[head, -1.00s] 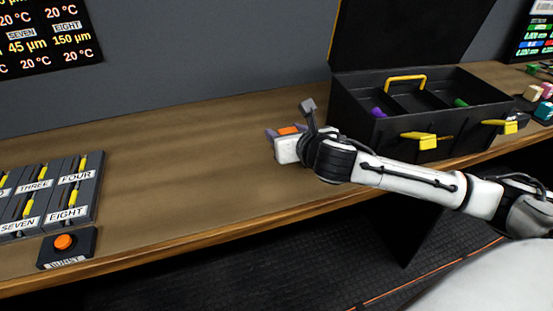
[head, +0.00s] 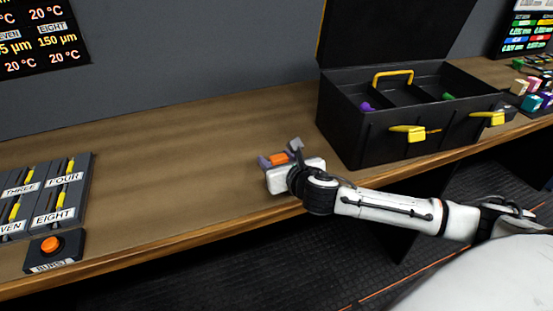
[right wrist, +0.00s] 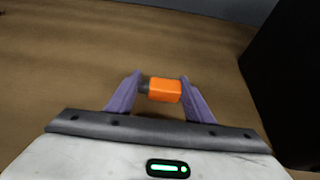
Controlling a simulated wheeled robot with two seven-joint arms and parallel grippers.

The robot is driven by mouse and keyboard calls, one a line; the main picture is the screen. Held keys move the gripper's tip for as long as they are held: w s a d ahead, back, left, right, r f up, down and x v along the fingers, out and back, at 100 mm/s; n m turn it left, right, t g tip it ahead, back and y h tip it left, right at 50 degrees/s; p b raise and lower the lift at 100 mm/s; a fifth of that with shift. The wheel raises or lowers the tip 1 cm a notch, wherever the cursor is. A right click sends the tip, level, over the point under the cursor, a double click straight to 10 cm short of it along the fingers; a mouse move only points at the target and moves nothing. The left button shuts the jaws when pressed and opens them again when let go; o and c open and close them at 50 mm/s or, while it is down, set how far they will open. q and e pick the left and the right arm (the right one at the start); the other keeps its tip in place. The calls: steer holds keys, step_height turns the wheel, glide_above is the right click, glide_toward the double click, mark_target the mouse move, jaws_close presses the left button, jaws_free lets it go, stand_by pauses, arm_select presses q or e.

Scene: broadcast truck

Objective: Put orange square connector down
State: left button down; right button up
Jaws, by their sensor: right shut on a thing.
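Whether the connector touches the counter cannot be told. My left gripper is not in view.
An open black case (head: 345,122) with yellow latches stands right of the gripper, holding purple and green pieces. Several small coloured blocks (head: 532,102) lie at far right. A labelled panel (head: 45,204) and an orange button box (head: 52,250) are at left. The counter (head: 170,160) between is clear.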

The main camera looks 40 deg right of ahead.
steer(key=shift+s+f, duration=0.15)
steer(key=shift+f, duration=0.45)
steer(key=o, duration=1.1)
steer(key=shift+s+f, duration=0.1)
steer(key=shift+s, duration=0.05)
steer(key=shift+c, duration=0.2)
steer(key=shift+a+f, duration=0.1)
steer(key=shift+a, duration=0.05)
steer(key=shift+r, duration=0.45)
steer(key=v, duration=1.1)
steer(key=shift+s+r, duration=0.2)
steer(key=shift+r, duration=0.4)
